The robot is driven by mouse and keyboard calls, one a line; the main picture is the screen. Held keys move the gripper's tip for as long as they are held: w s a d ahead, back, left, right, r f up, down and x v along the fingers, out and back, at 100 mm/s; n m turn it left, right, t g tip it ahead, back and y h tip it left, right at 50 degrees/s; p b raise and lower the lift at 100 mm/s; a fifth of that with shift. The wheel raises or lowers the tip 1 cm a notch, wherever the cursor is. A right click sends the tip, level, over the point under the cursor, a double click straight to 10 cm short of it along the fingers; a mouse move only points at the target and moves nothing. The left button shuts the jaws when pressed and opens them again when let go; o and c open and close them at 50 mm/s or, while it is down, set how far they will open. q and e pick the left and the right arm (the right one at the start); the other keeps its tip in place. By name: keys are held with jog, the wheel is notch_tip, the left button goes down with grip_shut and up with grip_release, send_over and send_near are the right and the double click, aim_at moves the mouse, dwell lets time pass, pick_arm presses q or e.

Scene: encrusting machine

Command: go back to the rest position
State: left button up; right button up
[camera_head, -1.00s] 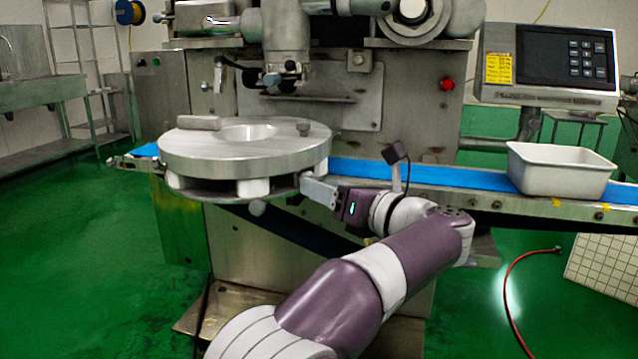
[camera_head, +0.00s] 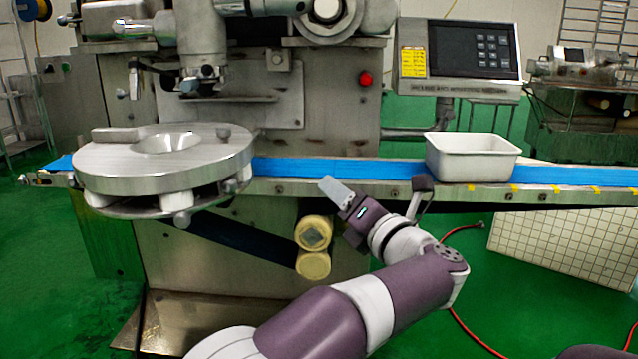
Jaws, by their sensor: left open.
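My left gripper (camera_head: 333,189) is in the middle of the head view, in front of the blue conveyor belt (camera_head: 335,168). Its fingers show nearly edge-on, point up and left, and hold nothing that I can see. The gripper is open and apart from the round metal turntable (camera_head: 110,178) to its left. My purple and white arm reaches up to it from the bottom of the picture. My right gripper is not in view.
A white tray (camera_head: 472,160) sits on the belt, right of my gripper. The encrusting machine (camera_head: 270,90) stands behind, with a control panel (camera_head: 460,60) at the upper right. Two yellowish rollers (camera_head: 314,250) are below the belt. Green floor shows at both sides.

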pick_arm(q)
jog(key=w+d+f+m+t+h, duration=0.3)
jog(key=d+m+h, duration=0.45)
jog(key=m, duration=0.45)
jog(key=s+a+f+m+g+h+p, duration=0.1)
jog(key=s+f+m+g+h, duration=0.1)
jog(key=f+m+g+h, duration=0.4)
jog(key=s+a+f+m+g+h+p, duration=0.1)
jog(key=s+f+m+g+h, duration=0.15)
jog(key=f+m, duration=0.65)
jog(key=s+a+f+m+g+y+p, duration=0.1)
jog(key=s+a+f+m+g+y, duration=0.15)
jog(key=s+a+f+m, duration=0.3)
jog(key=s+a+f+m+g+y+p, duration=0.1)
jog(key=s+a+f+m+g, duration=0.1)
jog(key=s+a+f+g, duration=0.45)
jog(key=s+a+r+y+p, duration=0.2)
jog(key=s+a, duration=0.9)
jog(key=s, duration=0.2)
notch_tip(320, 180, up, 38)
jog(key=w+a+p, duration=0.1)
jog(key=a+p, duration=0.1)
jog(key=p, duration=3.6)
jog(key=shift+r+n, duration=0.15)
jog(key=shift+n, duration=0.2)
